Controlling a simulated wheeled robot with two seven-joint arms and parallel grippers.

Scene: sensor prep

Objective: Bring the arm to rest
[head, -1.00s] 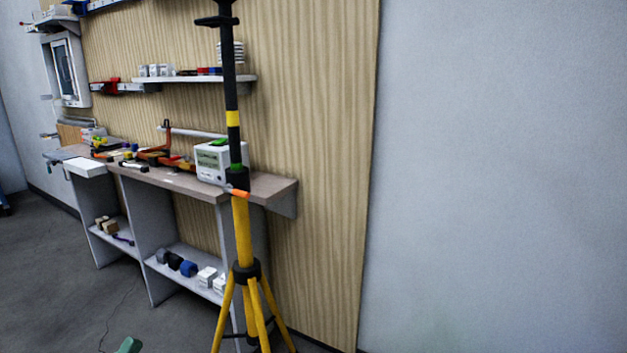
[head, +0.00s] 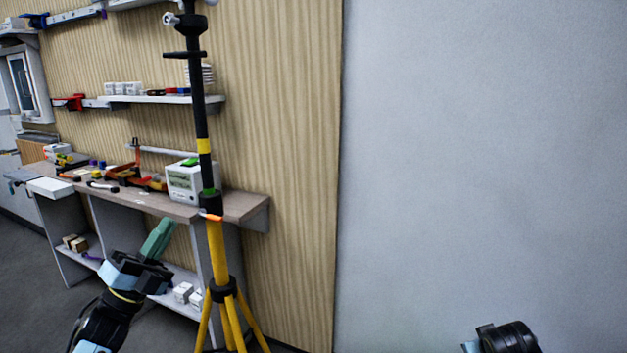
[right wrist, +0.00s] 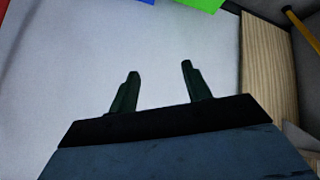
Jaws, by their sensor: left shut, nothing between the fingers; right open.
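My left gripper (head: 158,239) is in the lower left of the head view, its green fingers shut with nothing between them. It is raised in front of the workbench, left of the tripod's legs. Part of my right arm (head: 505,338) shows at the bottom right edge of the head view, in front of the bare wall; its fingers are hidden there. In the right wrist view my right gripper (right wrist: 158,88) is open and empty, its two dark green fingers apart against a pale surface.
A yellow and black tripod (head: 217,255) stands in front of the workbench (head: 245,207), close to my left gripper. A white device (head: 182,184) with a screen and several tools lie on the bench. A shelf (head: 150,99) hangs above. The grey wall (head: 480,170) at right is clear.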

